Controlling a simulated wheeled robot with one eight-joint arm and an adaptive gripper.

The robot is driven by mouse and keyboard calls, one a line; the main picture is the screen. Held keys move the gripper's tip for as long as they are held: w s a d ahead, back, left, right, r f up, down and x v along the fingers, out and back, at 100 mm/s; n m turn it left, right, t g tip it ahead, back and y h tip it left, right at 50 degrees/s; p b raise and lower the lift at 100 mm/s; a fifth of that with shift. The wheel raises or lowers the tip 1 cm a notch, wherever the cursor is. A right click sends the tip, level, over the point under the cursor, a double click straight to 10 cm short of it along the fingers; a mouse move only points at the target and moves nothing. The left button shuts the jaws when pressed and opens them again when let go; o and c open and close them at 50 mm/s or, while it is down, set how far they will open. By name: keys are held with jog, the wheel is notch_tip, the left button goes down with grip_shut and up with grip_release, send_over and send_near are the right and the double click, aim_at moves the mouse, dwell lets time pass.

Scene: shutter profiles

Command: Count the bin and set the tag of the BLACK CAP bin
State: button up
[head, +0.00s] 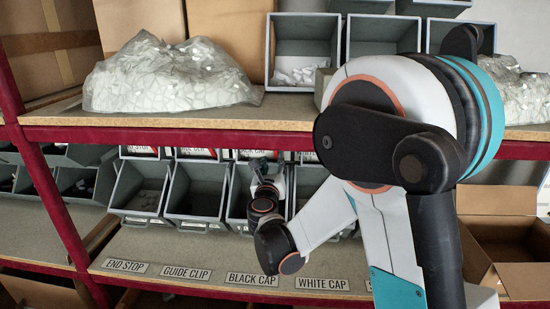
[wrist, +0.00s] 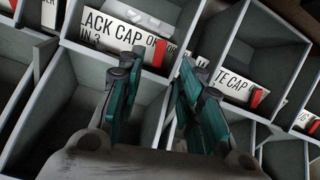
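The BLACK CAP bin (head: 236,205) is a grey open bin on the lower shelf, above the printed BLACK CAP label (head: 251,280). My arm covers part of it, and its contents cannot be made out. In the wrist view a white tag (wrist: 100,28) reads "ACK CAP", its left end cut off, with a red piece (wrist: 157,53) at its lower right. My gripper (wrist: 161,66) has two teal-and-dark fingers spread apart, with nothing visible held. The red piece appears between the fingertips in the picture; contact cannot be told. In the head view my gripper (head: 262,165) is at this bin.
A WHITE CAP tag (wrist: 235,85) with its own red piece (wrist: 258,97) is close on the right. Bin walls surround my gripper. The GUIDE CLIP bin (head: 196,190) stands left. The upper shelf edge (head: 180,138) runs above, carrying a bag (head: 165,75) and bins.

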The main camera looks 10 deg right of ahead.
aim_at(275, 155)
jog(key=b+x, duration=0.1)
jog(key=x, duration=0.6)
jog(key=shift+w+d, duration=0.15)
jog(key=shift+w, duration=0.2)
grip_shut()
